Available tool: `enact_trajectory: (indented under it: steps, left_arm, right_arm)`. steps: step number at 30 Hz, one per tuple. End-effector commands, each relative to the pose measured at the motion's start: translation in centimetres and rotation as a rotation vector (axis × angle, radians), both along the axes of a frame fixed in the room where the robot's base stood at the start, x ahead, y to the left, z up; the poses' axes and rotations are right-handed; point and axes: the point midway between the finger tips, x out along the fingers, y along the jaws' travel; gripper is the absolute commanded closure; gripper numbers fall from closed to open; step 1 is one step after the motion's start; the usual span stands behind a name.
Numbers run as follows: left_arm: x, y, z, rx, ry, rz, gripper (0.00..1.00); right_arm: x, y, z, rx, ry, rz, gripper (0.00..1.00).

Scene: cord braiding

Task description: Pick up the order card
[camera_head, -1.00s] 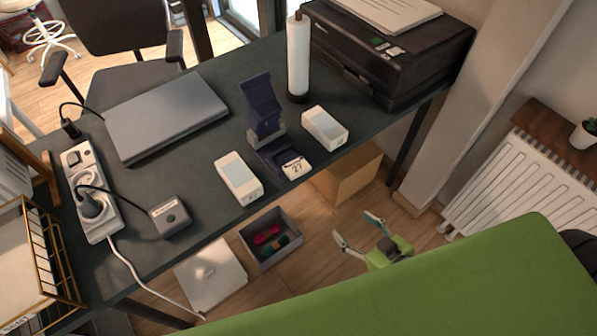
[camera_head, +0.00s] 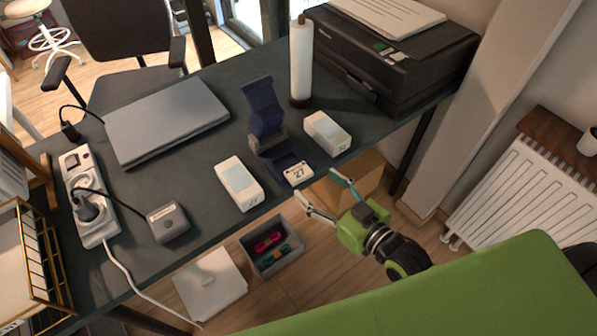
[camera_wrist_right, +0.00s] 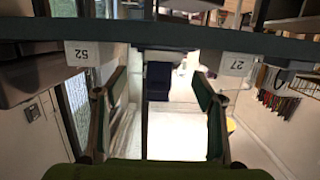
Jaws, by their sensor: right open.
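My left gripper is not in view.
The dark table (camera_head: 200,155) holds a laptop (camera_head: 165,118), a power strip (camera_head: 88,195), a small grey box (camera_head: 168,222), a paper roll (camera_head: 301,65) and a printer (camera_head: 390,60). A grey bin (camera_head: 250,240) and a cardboard box (camera_head: 365,180) are below.

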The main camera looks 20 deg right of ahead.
Motion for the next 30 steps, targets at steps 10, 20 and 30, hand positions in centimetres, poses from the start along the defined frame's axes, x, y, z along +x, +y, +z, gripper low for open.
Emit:
enact_trajectory:
  steps: [10, 20, 30]
  left_arm:
    - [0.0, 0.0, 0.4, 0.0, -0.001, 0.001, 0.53]
    - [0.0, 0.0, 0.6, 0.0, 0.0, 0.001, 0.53]
    - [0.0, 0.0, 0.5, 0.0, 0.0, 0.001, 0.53]
  right_arm:
    - [2.7, 1.3, -0.9, 0.001, -0.001, 0.0, 0.37]
    - [5.2, 2.4, -1.7, -0.002, 0.0, 0.0, 0.37]
    - [5.1, 2.3, -1.7, -0.001, 0.001, 0.0, 0.67]
